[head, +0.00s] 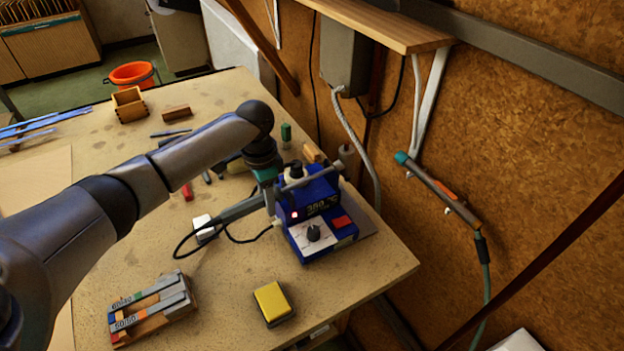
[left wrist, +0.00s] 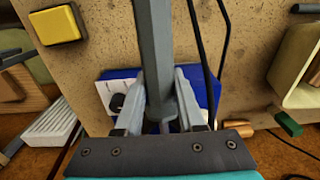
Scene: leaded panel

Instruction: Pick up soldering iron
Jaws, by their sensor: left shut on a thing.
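My left gripper (head: 273,194) is beside the blue soldering station (head: 341,237) on the workbench, with its fingers pointing down. It is shut on the soldering iron (head: 238,210), whose grey handle sticks out to the left with a black cord looping from its end. In the left wrist view the handle (left wrist: 154,45) runs between the two fingers of the gripper (left wrist: 158,88), and the blue station (left wrist: 206,84) shows behind. The iron's tip is largely hidden by the gripper and station. I cannot tell if the iron is clear of its rest. My right gripper is not in view.
A yellow sponge (head: 272,301) lies at the front of the bench, right of a wooden rack (head: 151,311) of solder bars. A small white block (head: 204,226) lies by the cord. A green cylinder (head: 286,135) stands behind. A teal-ended torch (head: 440,190) hangs on the right wall.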

